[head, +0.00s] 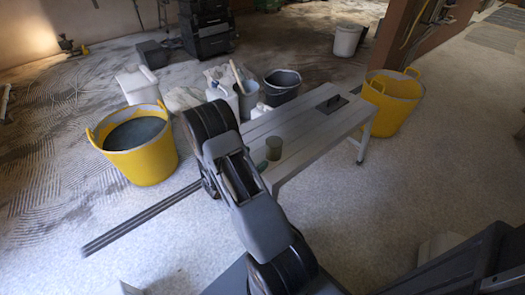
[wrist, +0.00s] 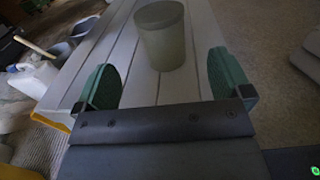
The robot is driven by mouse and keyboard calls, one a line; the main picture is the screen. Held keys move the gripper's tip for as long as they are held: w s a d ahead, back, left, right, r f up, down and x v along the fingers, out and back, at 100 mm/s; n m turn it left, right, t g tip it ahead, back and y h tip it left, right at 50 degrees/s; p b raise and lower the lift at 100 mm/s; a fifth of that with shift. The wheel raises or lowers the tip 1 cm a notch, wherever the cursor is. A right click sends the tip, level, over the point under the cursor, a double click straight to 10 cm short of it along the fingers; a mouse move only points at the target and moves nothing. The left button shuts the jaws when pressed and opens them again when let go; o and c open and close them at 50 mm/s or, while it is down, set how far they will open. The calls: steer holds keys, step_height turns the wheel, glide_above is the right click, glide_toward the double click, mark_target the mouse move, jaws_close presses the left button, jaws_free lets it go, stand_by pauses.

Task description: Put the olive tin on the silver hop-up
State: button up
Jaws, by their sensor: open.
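The olive tin (head: 273,148) appears to stand upright on the silver hop-up (head: 300,125), near its close left end. In the wrist view the tin (wrist: 162,42) shows ahead of my fingers, on the pale boards of the hop-up (wrist: 125,60). My gripper (wrist: 166,80) is open, with a green finger pad on either side and nothing between them. The tin is beyond the fingertips and looks clear of both. In the head view my arm hides part of the hop-up's near end, and only a bit of a green finger shows beside the tin.
A dark flat tool (head: 331,104) lies at the hop-up's far end. A yellow tub (head: 395,98) stands beyond that end. Another yellow tub (head: 142,150), filled with grey material, stands at left. A dark bucket (head: 282,86) and white containers stand behind the hop-up. The right-hand floor is largely clear.

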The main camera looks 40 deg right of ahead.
steer(key=s+a+r+m+g+y, duration=0.5)
steer(key=s+a+r+m+y, duration=0.2)
steer(key=r+m, duration=0.25)
steer(key=s+a+r+m+t+y, duration=0.1)
steer(key=a+r+m+t+y, duration=0.2)
steer(key=a, duration=0.5)
steer(key=s+a+r+m+t+y, duration=0.2)
steer(key=a+r+m+t+y, duration=0.1)
steer(key=a+y, duration=0.5)
steer(key=shift+s+a+r+m+t, duration=0.15)
steer(key=shift+a+r+m+t, duration=0.2)
steer(key=shift+m+t, duration=0.8)
steer(key=shift+r+g, duration=0.1)
steer(key=shift+g, duration=0.15)
